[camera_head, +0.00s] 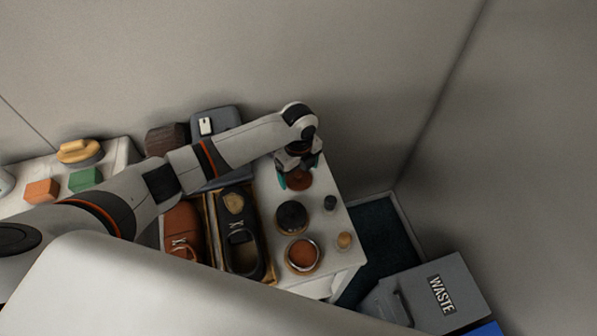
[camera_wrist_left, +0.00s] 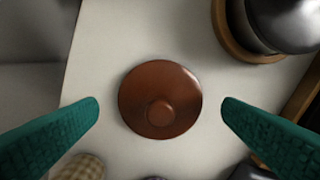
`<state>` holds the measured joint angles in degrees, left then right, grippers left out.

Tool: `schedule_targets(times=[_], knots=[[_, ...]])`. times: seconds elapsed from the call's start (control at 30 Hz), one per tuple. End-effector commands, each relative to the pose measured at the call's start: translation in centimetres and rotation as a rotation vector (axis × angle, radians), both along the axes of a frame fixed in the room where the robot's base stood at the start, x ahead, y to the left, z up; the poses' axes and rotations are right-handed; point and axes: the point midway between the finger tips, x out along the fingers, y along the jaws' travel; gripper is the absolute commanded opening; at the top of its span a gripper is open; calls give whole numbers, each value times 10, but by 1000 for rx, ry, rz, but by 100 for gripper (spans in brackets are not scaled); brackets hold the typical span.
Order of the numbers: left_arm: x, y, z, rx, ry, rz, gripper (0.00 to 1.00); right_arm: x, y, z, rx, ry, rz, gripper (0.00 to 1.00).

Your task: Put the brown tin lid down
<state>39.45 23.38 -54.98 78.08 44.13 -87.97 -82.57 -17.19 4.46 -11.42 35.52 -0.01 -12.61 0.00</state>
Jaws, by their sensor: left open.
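The brown tin lid (camera_head: 299,181) is a round red-brown disc with a raised knob in its middle. It lies flat on the white table top (camera_head: 335,262), near the table's far right part. In the left wrist view the lid (camera_wrist_left: 160,98) sits centred between the teal fingers. My left gripper (camera_head: 300,174) is over the lid, open, with a clear gap on each side of it. An open tin with brown contents and a bright rim (camera_head: 302,254) stands nearer, beyond a dark round tin (camera_head: 292,217). My right gripper is not in view.
A brown shoe (camera_head: 181,228) and a black shoe (camera_head: 241,245) lie to the left. A grey waste bin (camera_head: 425,290) stands right of the table. Walls rise behind.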

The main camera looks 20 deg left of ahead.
Motion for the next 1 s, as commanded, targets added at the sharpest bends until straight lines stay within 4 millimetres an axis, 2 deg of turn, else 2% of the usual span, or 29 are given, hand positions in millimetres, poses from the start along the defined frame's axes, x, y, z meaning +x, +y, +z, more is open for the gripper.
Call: schedule_targets(times=[0.3,0.5,0.7,1.0], knots=[[1,0,68,-1,-5,-2,89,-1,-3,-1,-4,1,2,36],[1,0,99,0,-2,-1,89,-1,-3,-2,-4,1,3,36],[0,0,109,1,0,0,89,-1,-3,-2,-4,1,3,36],[0,0,109,1,-1,0,89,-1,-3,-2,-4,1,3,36]])
